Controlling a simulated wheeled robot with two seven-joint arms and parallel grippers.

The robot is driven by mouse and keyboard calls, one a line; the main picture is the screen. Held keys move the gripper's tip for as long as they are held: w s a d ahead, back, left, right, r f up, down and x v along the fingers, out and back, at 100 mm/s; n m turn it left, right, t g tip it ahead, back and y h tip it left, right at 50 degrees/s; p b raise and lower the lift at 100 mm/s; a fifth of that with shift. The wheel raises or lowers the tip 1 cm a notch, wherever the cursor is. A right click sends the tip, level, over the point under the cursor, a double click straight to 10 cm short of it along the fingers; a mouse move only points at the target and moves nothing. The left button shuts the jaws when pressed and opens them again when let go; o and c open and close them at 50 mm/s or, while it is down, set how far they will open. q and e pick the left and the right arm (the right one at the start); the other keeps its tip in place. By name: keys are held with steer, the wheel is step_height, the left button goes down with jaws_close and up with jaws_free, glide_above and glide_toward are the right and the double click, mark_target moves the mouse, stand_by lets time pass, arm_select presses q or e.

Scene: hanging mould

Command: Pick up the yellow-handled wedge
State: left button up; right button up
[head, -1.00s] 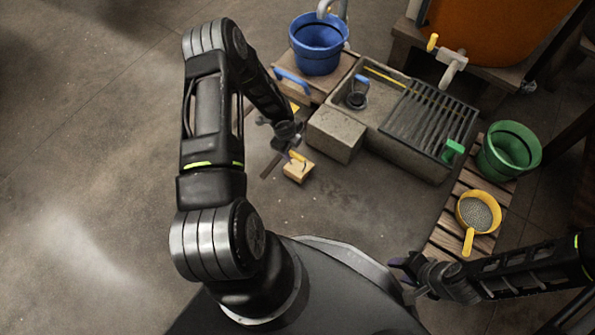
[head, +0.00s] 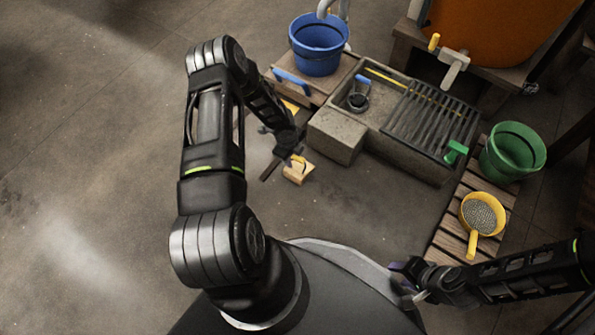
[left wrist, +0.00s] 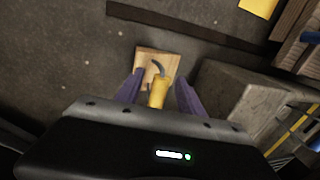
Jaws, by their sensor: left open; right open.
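The yellow-handled wedge (head: 298,171) is a pale wooden block with a yellow handle, lying on the floor in front of the stone sink. In the left wrist view the wedge (left wrist: 157,65) sits between and just beyond the fingers, its yellow handle pointing toward the palm. My left gripper (head: 291,156) is open above the wedge and partly covers it in the head view. In the left wrist view its purple fingers (left wrist: 157,88) stand on either side of the handle. I cannot tell whether they touch it. My right gripper (head: 402,283) is open and empty beside my base.
The stone sink (head: 338,133) with a black grate stands close right of the wedge. A blue bucket (head: 318,48) stands behind it. The floor at left is clear.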

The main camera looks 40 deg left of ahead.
mark_target(301, 169)
arm_select(q)
steer(key=f, duration=0.2)
steer(key=shift+w+f+b, duration=0.25)
steer(key=shift+f+b, duration=0.1)
steer(key=shift+c, duration=0.3)
jaws_close()
stand_by(1.2)
